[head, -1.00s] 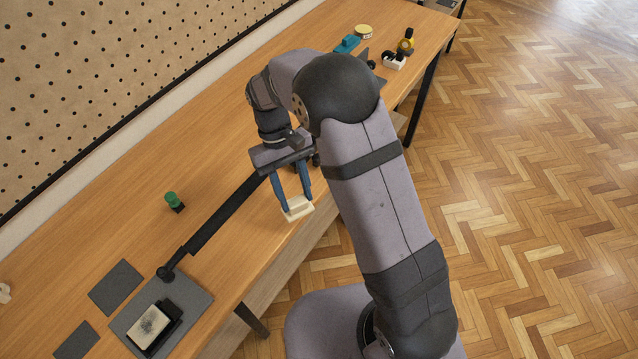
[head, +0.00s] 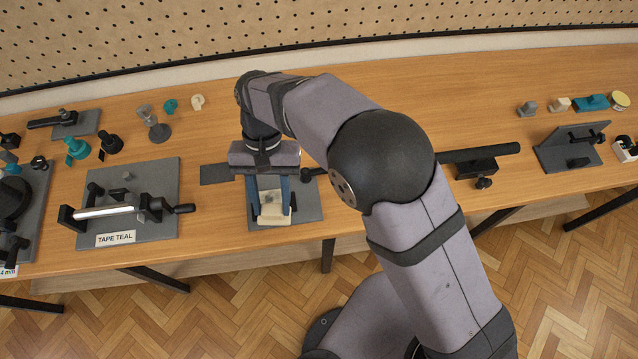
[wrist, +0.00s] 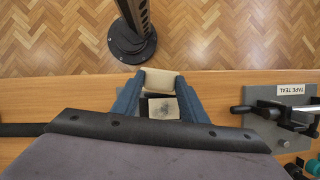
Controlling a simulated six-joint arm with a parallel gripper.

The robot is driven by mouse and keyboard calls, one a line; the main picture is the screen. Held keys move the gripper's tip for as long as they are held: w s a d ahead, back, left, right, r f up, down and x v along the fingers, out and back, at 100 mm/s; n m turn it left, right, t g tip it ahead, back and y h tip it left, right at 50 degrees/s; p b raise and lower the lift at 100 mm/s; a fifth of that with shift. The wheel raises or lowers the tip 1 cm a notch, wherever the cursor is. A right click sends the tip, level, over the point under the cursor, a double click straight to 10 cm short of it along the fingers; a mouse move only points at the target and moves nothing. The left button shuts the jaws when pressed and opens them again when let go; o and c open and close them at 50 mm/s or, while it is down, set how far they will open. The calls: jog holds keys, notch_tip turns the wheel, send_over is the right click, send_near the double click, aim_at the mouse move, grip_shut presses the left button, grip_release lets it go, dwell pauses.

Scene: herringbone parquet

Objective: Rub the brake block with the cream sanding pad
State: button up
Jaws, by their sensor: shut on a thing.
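My gripper (head: 271,192) is shut on the cream sanding pad (head: 274,212), which sits between its blue fingertips above the grey base plate (head: 312,206). In the wrist view the pad (wrist: 164,84) shows at the fingertips. The brake block (wrist: 161,108), pale with a dark smudge on its face, shows between the fingers there. In the head view the pad and fingers hide most of the block and its black holder. I cannot tell whether the pad touches the block.
A dark flat square (head: 214,174) lies beside the base plate. A long black bar (head: 480,152) lies to the right. The bench behind the gripper is mostly clear.

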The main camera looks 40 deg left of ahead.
jog(key=a+m+y, duration=0.5)
jog(key=a+m, duration=0.3)
jog(key=m, duration=0.8)
jog(key=shift+w+r+y, duration=0.15)
jog(key=shift+r+y, duration=0.25)
jog(key=shift+a, duration=0.1)
